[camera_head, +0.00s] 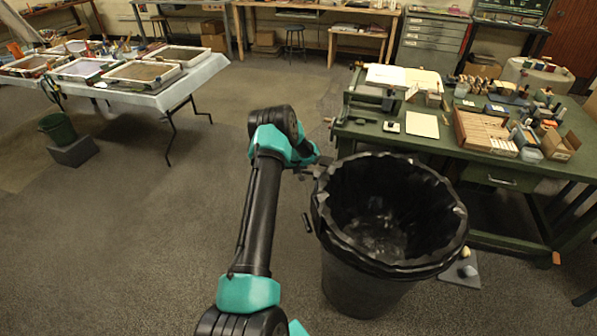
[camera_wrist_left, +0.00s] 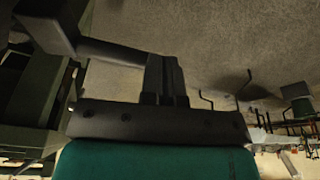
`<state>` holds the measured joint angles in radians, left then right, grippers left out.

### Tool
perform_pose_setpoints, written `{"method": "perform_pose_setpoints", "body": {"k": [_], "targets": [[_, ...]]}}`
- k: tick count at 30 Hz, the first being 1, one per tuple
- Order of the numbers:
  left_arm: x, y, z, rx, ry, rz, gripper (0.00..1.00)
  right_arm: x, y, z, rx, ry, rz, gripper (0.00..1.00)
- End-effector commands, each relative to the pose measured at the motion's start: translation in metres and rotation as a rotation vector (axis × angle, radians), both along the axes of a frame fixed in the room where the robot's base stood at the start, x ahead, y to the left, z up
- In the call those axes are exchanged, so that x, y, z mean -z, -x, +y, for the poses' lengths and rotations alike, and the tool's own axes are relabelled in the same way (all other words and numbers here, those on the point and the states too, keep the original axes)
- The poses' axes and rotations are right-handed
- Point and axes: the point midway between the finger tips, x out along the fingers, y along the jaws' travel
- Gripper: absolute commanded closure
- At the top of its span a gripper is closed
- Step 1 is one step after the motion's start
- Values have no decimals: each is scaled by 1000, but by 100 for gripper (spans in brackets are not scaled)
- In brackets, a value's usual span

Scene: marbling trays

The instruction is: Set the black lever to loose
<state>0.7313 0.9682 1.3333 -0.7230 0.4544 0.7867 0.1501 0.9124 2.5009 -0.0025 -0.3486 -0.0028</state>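The black lever shows in the left wrist view as a dark bar (camera_wrist_left: 110,51) running from a dark block at the upper left toward my fingertips. Its end meets or passes behind the fingers; I cannot tell whether it touches them. My left gripper (camera_wrist_left: 166,78) has its two fingers close together, with only a thin slit between them, and the bar comes in from their side. In the head view my left gripper (camera_head: 312,170) is beside the left end of the green bench, partly hidden by my wrist and the bin. My right gripper is not in view.
A large bin with a black liner (camera_head: 335,230) stands close to my left gripper, in front of the green bench (camera_head: 455,148). The bench holds papers, boxes and tools. A white-covered table (camera_head: 180,88) with trays stands at the left. Open floor lies between.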

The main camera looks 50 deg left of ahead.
Motion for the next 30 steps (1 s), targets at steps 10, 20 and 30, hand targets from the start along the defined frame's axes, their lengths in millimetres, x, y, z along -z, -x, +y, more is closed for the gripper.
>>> {"method": "perform_pose_setpoints", "body": {"k": [10, 20, 30], "targets": [[1, 1, 1, -2, 1, 2, 100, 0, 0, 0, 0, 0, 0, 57], [-15, 0, -4, 2, 0, 0, 100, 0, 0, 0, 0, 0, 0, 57], [-70, 2, -19, 13, -1, 0, 100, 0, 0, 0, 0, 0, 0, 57]]}}
